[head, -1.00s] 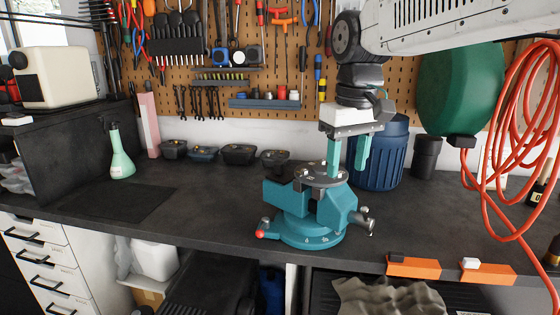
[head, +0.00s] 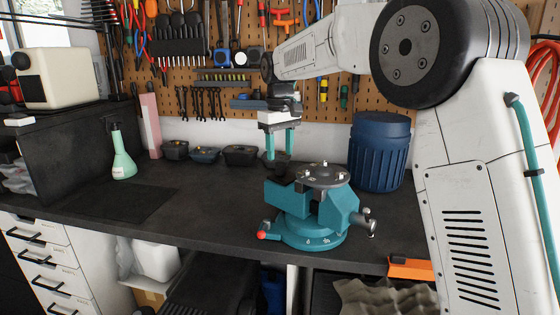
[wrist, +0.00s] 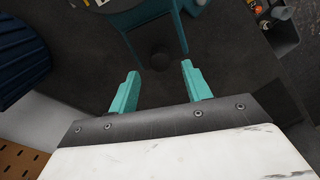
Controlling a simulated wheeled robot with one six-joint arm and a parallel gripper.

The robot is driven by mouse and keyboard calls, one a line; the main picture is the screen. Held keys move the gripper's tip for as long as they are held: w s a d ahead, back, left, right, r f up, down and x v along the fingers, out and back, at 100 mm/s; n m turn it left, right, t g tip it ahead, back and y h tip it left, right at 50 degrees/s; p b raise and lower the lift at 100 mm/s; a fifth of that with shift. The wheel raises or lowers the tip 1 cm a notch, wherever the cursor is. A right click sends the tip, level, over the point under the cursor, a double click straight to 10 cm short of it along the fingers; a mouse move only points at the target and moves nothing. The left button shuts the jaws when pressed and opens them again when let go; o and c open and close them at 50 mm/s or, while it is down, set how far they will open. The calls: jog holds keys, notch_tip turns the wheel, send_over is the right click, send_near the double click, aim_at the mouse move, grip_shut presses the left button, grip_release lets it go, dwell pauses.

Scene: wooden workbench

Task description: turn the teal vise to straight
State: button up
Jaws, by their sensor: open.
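The teal vise (head: 325,215) stands on the dark bench near its front edge, with a round grey plate (head: 323,176) on top. Its body sits at an angle, with the screw and handle (head: 365,222) at the right front. A lever with a red knob (head: 262,235) sticks out at the left of its base. My gripper (head: 279,157) is open and empty, fingers down, behind and left of the vise top, apart from it. In the wrist view my teal fingers (wrist: 160,70) are spread, with part of the vise (wrist: 155,14) at the top edge.
A blue barrel (head: 380,155) stands behind right of the vise. Small dark bins (head: 240,155) line the wall, one partly behind my fingers. A green spray bottle (head: 122,155) stands at the left. An orange block (head: 410,267) lies at the front edge.

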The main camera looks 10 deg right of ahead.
aim_at(280, 163)
jog(key=shift+f, duration=1.9)
grip_shut()
